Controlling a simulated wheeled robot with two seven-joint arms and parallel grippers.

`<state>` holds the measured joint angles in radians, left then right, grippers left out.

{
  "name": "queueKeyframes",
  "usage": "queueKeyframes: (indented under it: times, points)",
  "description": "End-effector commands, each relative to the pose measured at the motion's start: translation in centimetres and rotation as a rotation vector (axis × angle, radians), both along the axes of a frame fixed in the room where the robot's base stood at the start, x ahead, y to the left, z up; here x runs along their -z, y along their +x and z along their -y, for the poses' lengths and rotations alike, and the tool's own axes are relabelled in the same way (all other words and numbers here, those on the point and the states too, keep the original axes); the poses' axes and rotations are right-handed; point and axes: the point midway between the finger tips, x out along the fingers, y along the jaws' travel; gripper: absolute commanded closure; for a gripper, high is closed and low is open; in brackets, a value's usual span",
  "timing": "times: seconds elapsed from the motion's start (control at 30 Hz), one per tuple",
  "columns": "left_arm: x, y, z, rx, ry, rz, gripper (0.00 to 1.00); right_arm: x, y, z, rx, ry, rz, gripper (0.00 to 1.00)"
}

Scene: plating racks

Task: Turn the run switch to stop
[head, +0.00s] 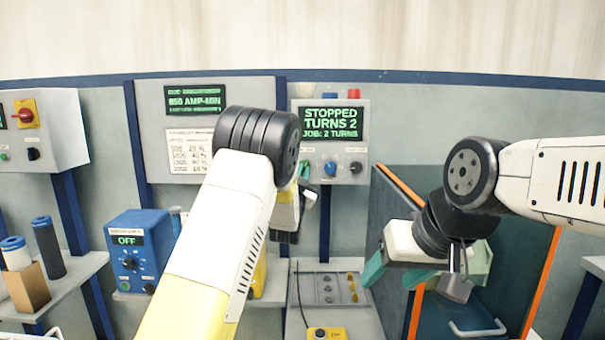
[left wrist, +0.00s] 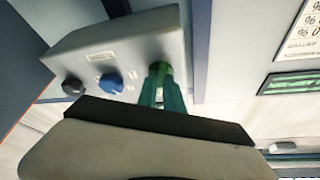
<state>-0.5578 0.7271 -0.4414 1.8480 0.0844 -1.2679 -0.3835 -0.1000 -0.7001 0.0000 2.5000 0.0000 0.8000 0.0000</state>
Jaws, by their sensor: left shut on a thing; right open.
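The control panel (head: 363,115) on the back wall has a green-lit screen (head: 334,123) reading "STOPPED, TURNS 2, JOB: 2 TURNS". Below it are a blue knob (head: 330,169) and a black knob (head: 355,167). The left wrist view shows the blue knob (left wrist: 110,82), the black knob (left wrist: 73,86) and a green knob (left wrist: 160,69) in a row. My left gripper (left wrist: 162,95) is shut on the green knob; its teal fingers partly hide it. The small labels are unreadable, so I cannot tell which is marked run. My right gripper (head: 395,274) is open and empty, lower right.
A blue box (head: 140,250) with an "OFF" display stands at the left on a shelf. A grey tray (head: 335,295) with several small parts is below the panel. A dark cabinet with orange edges (head: 398,184) is behind my right arm. A red emergency switch (head: 22,115) is far left.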

Motion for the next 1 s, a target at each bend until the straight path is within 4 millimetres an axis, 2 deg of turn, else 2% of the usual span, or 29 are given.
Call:
queueKeyframes:
  times: [0.7, 1.0]
  points:
    - [0.12, -0.01, 0.68, 0.001, -0.667, 0.000, 1.00, 0.00, 0.00, 0.00, 0.000, 0.000, 0.000, 0.42]
    - [0.08, -0.01, 0.87, -0.001, -0.898, 0.000, 1.00, 0.00, 0.00, 0.00, 0.000, 0.000, 0.000, 0.42]
